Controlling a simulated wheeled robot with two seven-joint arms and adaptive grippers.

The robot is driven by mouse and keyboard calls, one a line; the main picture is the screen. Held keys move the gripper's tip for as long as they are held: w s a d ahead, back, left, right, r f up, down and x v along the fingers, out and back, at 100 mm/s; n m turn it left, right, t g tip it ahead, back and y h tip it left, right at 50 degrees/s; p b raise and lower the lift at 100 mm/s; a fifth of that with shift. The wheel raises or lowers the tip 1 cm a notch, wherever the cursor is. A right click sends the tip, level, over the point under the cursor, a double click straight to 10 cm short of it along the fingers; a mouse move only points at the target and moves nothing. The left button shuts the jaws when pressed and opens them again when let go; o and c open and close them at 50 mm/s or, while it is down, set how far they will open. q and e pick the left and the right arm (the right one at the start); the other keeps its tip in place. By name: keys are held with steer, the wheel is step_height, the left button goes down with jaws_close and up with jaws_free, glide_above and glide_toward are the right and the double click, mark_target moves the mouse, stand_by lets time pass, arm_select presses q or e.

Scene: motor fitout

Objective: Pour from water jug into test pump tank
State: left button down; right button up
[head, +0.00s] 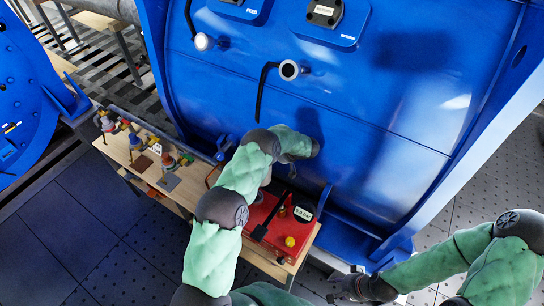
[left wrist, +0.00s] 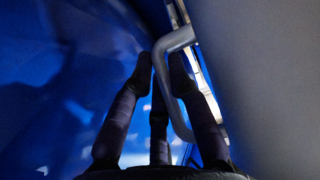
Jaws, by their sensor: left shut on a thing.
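My left arm reaches over the tank's left side. In the left wrist view, my left gripper (left wrist: 160,65) is shut on the grey handle (left wrist: 178,42) of the water jug, whose grey wall (left wrist: 265,80) fills the right side. In the head view the jug is hidden, or too covered by my left arm to make out. My right gripper (head: 345,293) is low at the right of the bench, apart from the pump; its finger opening is unclear.
Several small fittings (head: 135,142) stand on the bench's left part (head: 118,150). Dark floor tiles (head: 75,240) at the left are clear.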

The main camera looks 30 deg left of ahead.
arm_select(q)
steer(key=shift+r+p, duration=3.35)
steer(key=shift+r, duration=1.75)
steer(key=shift+f, duration=0.2)
